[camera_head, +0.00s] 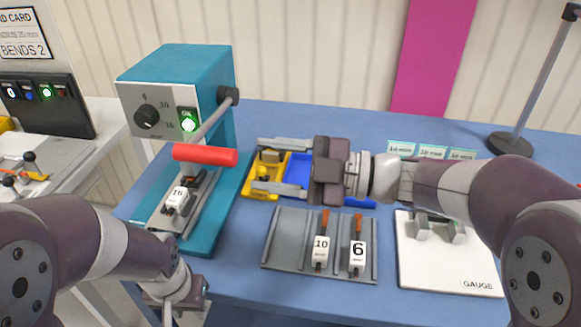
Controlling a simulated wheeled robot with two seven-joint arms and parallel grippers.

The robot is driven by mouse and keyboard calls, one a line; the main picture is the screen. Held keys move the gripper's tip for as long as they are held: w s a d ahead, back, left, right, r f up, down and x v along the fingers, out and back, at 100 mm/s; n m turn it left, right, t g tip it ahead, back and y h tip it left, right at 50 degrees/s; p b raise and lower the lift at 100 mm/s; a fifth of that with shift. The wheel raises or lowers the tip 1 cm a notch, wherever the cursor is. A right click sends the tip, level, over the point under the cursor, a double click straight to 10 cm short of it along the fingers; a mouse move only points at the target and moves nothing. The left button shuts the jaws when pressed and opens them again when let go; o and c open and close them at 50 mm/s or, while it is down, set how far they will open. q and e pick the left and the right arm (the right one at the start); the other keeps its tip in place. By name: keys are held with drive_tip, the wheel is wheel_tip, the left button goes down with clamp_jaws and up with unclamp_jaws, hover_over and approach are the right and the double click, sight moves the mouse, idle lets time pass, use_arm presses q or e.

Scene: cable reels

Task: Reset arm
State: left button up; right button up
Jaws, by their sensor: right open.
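My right gripper (264,166) reaches in from the right and points left. Its two fingers are apart, over a yellow bin (254,186) and a blue bin (298,170). A small dark yellow piece shows near the fingertips; I cannot tell if a finger touches it. My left gripper (186,300) is low at the bottom left, near the table's front edge, and its fingers are not clear. The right arm (484,195) stretches across the right side; the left arm (100,240) fills the lower left.
A teal machine (177,65) with a red-handled lever (205,155) and a lit green switch holds a die marked 16 (177,195). A grey rack (288,240) holds dies marked 10 (320,250) and 6 (357,255). A white gauge board (440,273) lies right; a post stands behind.

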drive_tip(key=d, duration=0.3)
drive_tip(key=shift+s, duration=0.3)
